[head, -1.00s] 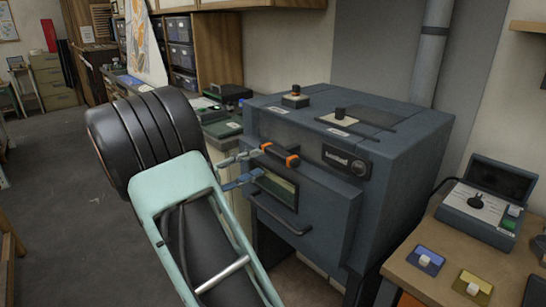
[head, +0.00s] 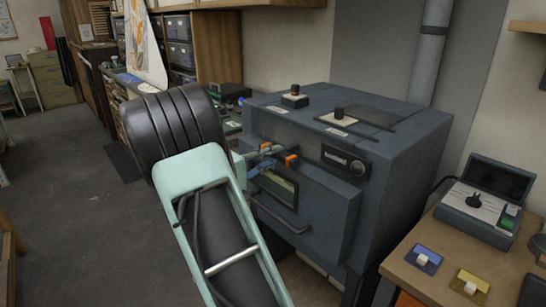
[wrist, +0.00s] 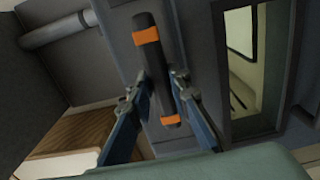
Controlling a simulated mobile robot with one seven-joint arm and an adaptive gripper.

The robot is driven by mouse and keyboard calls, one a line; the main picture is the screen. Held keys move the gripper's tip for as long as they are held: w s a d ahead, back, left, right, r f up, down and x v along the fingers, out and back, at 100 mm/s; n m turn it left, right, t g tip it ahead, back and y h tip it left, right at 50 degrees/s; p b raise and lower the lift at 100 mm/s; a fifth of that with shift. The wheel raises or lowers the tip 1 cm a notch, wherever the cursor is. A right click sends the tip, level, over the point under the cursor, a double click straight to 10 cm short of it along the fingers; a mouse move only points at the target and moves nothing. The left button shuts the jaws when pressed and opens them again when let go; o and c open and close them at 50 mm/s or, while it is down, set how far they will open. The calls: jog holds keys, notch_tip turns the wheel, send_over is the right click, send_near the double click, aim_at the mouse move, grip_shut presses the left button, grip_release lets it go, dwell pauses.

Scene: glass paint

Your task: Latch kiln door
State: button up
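The dark blue-grey kiln (head: 335,135) stands at centre right in the head view, its front door (head: 320,210) looking closed. The latch handle (head: 291,160), black with orange bands, is on the upper front and partly hidden by my gripper. In the wrist view the latch handle (wrist: 150,60) runs nearly upright. My gripper (wrist: 161,80) is open, with one blue-grey finger on each side of the handle's lower part. Small gaps seem to show between handle and fingers; contact is not clear. The gripper (head: 268,160) also shows at the kiln front in the head view.
A curved pull bar (head: 280,217) sits below the small door window (head: 275,188). A wooden table (head: 445,265) at the right holds a control box (head: 480,210) and coloured tiles. Shelves and bins stand behind my arm.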

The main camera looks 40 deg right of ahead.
grip_shut()
jog(key=shift+n, duration=0.3)
jog(key=n+p, duration=0.1)
jog(key=n, duration=0.3)
jog(key=shift+r+p, duration=0.1)
jog(key=shift+p, duration=0.25)
jog(key=n+p, duration=0.2)
jog(key=n, duration=0.3)
jog(key=shift+p, duration=0.35)
jog(key=n+p, duration=0.4)
jog(key=n, duration=0.1)
jog(key=shift+r, duration=0.1)
jog(key=shift+f+n+p, duration=0.2)
jog(key=shift+n+p, duration=0.95)
jog(key=shift+n, duration=0.55)
jog(key=o, duration=0.6)
grip_release()
jog(key=shift+a, duration=0.1)
